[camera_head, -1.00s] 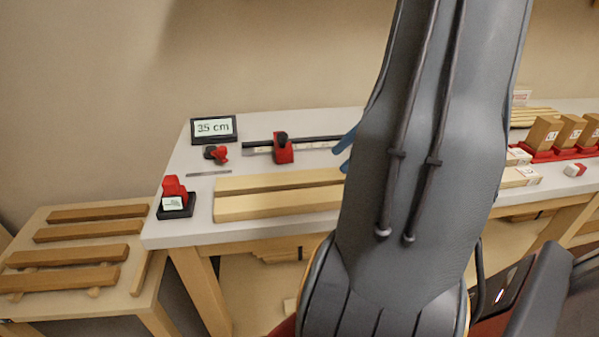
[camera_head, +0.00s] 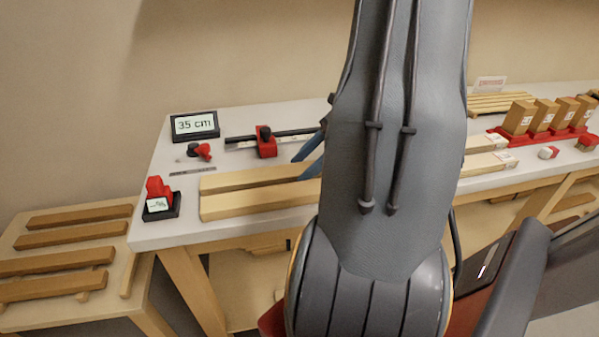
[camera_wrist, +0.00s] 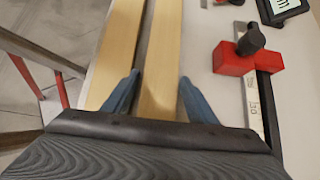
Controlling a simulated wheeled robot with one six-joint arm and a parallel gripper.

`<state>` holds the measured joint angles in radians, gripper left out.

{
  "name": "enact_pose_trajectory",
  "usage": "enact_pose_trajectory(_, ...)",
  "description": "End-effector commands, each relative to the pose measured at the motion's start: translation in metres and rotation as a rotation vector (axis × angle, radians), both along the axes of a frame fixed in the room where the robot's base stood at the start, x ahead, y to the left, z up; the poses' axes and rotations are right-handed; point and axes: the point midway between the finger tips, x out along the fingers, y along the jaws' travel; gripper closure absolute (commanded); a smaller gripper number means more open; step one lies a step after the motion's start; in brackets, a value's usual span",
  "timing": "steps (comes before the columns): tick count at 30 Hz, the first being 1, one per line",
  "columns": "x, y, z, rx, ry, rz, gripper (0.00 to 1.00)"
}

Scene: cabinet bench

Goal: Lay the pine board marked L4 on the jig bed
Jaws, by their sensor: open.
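My gripper (camera_head: 308,158) is open, its blue fingers over the left part of the bench. In the wrist view my gripper (camera_wrist: 158,98) has one finger on each side of a long pale pine piece (camera_wrist: 162,55), with nothing clearly held. A second pale piece (camera_wrist: 115,55) runs parallel beside it. In the head view these look like the rear piece (camera_head: 250,179) and front piece (camera_head: 255,202); I cannot tell whether they are boards or the jig bed. Pine boards with white end labels (camera_head: 490,162) lie right of my arm. No label reads as L4.
A black rail with a red stop (camera_head: 266,143) and a display reading 35 cm (camera_head: 195,125) stand behind. A red-and-black tool (camera_head: 160,199) sits at the bench's left corner. Upright wooden blocks in a red holder (camera_head: 540,117) stand at right. A side table (camera_head: 70,243) holds several brown bars.

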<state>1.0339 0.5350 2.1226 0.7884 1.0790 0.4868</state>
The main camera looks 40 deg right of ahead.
Motion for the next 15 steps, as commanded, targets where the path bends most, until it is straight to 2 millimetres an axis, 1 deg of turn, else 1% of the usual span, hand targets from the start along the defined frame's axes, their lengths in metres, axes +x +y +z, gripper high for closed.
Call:
enact_pose_trajectory(2,-0.0002,-0.0005,0.0001,0.000,-0.001,-0.001,0.48)
enact_pose_trajectory(3,-0.0002,-0.0005,0.0001,0.000,-0.001,-0.001,0.49)
enact_pose_trajectory(5,-0.0002,-0.0007,0.0001,0.000,0.000,-0.001,0.59)
enact_pose_trajectory(9,-0.0003,-0.0009,0.0003,0.000,0.000,-0.001,0.83)
enact_pose_trajectory(12,-0.0002,-0.0011,0.0006,-0.001,-0.001,-0.001,0.98)
enact_pose_trajectory(15,-0.0002,-0.0012,0.0007,0.000,-0.001,-0.002,0.98)
